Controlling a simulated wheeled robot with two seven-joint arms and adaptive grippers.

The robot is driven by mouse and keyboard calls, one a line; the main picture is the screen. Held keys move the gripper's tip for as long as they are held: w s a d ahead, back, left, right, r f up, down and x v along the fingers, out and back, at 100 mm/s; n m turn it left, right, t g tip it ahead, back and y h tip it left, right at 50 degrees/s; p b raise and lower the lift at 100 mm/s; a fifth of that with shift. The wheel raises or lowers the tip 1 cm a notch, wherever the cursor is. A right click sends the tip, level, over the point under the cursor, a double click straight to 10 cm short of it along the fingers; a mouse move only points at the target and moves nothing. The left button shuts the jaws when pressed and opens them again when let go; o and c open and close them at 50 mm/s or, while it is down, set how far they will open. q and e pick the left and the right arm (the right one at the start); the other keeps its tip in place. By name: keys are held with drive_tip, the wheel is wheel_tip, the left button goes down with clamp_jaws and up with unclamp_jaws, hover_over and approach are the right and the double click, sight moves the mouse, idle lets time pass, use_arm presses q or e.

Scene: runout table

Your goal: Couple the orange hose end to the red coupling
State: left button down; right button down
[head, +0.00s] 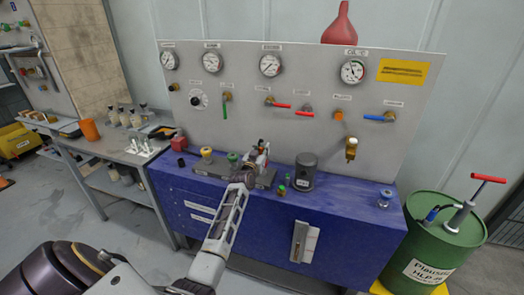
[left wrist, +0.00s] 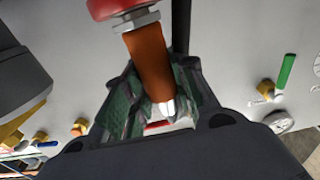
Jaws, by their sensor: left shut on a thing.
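My left gripper (head: 256,166) reaches over the blue bench to the right end of a low grey coupling rail (head: 222,174). In the left wrist view its fingers (left wrist: 155,100) are shut around the orange hose end (left wrist: 149,60), with a pale tip at the lower end. The orange body meets a grey hex nut (left wrist: 137,20) below a red ring (left wrist: 113,7), cut off by the top edge. The ring looks like the red coupling; I cannot tell whether the parts are locked together. In the head view the gripper hides most of this spot. My right gripper is not in view.
Yellow (head: 207,154) and green (head: 232,158) couplings stand left of the gripper on the rail. A dark grey canister (head: 305,172) stands close to its right. The gauge panel (head: 235,110) rises behind. The bench top (head: 345,190) further right is mostly clear.

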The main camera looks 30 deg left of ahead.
use_arm(q)
drive_tip(key=shift+f, duration=0.2)
drive_tip(key=c, duration=1.1)
unclamp_jaws()
drive_tip(key=shift+s, duration=0.2)
drive_tip(key=shift+v, duration=5.8)
drive_tip(key=shift+d, duration=0.1)
